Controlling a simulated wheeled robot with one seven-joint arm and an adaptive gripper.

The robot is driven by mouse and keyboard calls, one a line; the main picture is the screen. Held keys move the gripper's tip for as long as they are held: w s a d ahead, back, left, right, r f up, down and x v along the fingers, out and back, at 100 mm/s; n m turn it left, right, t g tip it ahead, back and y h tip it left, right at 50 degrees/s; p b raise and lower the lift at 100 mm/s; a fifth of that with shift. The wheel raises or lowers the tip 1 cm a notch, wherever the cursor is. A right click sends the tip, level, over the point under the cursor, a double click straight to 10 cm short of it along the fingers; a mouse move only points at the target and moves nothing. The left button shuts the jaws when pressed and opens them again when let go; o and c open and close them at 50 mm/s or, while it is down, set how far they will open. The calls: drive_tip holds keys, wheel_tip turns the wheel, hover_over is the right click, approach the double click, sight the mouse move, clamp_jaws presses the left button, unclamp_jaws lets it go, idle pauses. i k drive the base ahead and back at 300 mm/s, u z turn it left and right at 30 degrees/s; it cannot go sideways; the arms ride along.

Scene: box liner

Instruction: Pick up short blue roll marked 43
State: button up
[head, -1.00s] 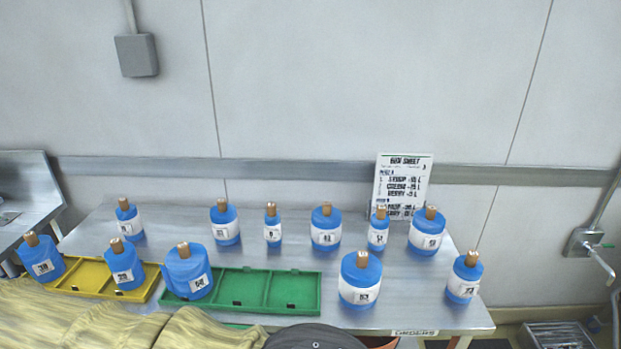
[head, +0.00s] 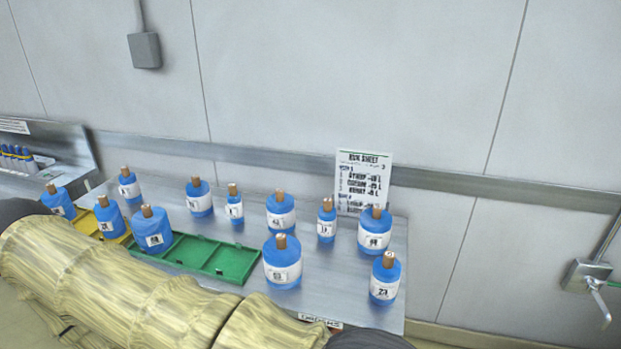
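Several blue rolls with brown cores and white number labels stand upright on a metal table (head: 335,275). The numbers are small and blurred, so I cannot tell for sure which one reads 43. A wide roll in the back row (head: 281,211) has a label that looks like a forties number. Another wide roll at the back right (head: 375,231) also looks like a forties number. A wide roll nearer the front (head: 282,262) seems to read 53 or 63. The front right roll (head: 385,279) seems to read 23 or 27. My gripper is out of view; only my beige-sleeved arm crosses the foreground.
A green tray (head: 228,261) lies at the table's front, with a blue roll (head: 152,229) at its left end. A yellow tray (head: 88,222) with rolls is at left. A run sheet (head: 361,181) stands behind the right rolls. A metal bench (head: 75,148) is at far left.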

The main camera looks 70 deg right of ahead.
sight(281, 208)
drive_tip(key=k, duration=0.1)
drive_tip(key=z, duration=0.95)
